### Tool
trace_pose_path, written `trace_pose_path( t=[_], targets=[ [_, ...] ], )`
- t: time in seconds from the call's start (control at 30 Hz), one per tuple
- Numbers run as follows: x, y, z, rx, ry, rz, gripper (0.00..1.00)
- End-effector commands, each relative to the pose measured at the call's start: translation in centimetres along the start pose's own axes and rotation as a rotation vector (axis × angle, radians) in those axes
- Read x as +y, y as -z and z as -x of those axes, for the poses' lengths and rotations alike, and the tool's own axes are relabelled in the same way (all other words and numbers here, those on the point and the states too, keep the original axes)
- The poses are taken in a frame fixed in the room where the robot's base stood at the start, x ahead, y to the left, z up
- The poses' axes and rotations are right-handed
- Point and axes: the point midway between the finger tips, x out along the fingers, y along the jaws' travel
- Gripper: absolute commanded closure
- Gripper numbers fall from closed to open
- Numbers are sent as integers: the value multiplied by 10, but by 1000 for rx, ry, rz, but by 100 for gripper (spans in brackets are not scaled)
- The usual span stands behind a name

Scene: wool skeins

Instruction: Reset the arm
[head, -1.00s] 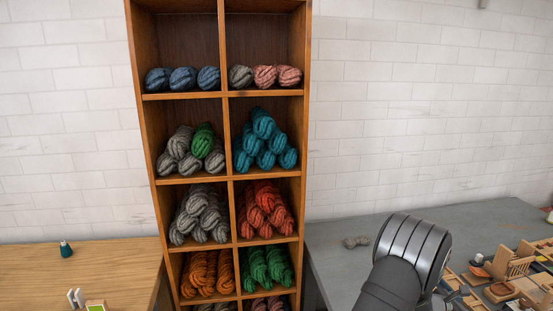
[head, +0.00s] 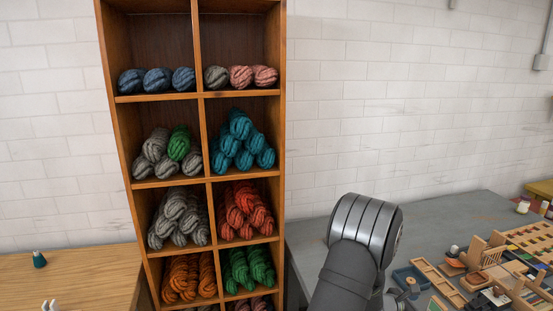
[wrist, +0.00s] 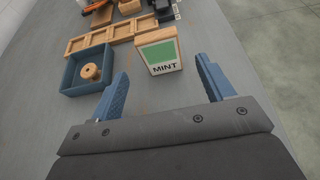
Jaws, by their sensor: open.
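My gripper (wrist: 165,88) shows in the wrist view with its two blue fingers spread apart and nothing between them. It is over the grey table (wrist: 135,105). A block with a green and white MINT label (wrist: 160,52) stands beyond the fingertips, apart from them. In the head view only my dark arm shows, above the grey table at the lower right, and the gripper is hidden.
A wooden shelf (head: 203,140) holds wool skeins in several colours. A blue tray (wrist: 68,78) with a round wooden piece (wrist: 91,72) and a divided wooden tray (wrist: 88,41) lie near the gripper. A wooden table (head: 85,280) is at left.

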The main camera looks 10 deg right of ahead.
Motion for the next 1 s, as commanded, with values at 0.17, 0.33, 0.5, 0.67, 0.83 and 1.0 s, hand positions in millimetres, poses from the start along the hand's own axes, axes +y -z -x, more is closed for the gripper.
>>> trace_pose_path(
  t=[0.17, 0.33, 0.5, 0.67, 0.83, 1.0],
  targets=[
    [-1, 0, 16, 0, 2, -1, 26],
    [-1, 0, -21, 0, 3, -2, 26],
    [-1, 0, -55, 0, 2, -1, 26],
    [-1, 1, -87, 0, 2, -1, 26],
    [0, -18, -89, -4, -1, -2, 26],
    [-8, -43, -78, -1, 2, -1, 26]
  ],
)
